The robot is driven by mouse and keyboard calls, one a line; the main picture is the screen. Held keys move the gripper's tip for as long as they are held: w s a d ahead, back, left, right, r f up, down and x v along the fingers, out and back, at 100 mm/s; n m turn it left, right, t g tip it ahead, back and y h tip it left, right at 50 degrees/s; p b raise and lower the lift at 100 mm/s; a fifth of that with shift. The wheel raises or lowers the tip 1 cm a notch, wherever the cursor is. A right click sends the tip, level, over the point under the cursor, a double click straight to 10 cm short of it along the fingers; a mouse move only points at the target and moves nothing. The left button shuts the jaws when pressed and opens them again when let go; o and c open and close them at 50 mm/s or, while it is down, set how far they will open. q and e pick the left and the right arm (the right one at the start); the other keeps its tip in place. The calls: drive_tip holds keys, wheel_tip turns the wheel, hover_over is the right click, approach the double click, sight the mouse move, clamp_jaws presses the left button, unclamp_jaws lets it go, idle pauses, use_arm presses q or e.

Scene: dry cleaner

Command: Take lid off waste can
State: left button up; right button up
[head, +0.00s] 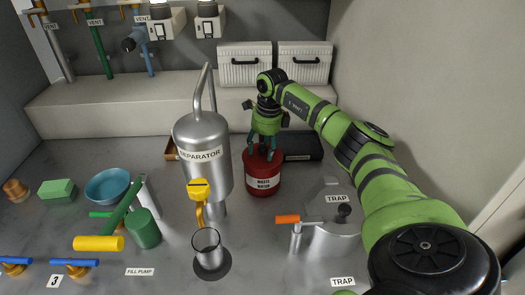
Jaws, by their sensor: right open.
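The red waste can (263,179) stands upright on the grey worktop, between the separator and the trap, with a white label on its front. My right gripper (263,155) reaches down from above, its teal fingers open around the top of the can. The lid is mostly hidden by the fingers, and I cannot tell whether they touch it. My left gripper is not in view.
The steel separator (212,165) stands close to the left of the can. The trap (330,245) with an orange-handled valve (288,219) is at front right. A clear cup (206,250) stands in front. A dark box (303,148) lies behind the can.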

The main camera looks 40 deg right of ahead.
clamp_jaws()
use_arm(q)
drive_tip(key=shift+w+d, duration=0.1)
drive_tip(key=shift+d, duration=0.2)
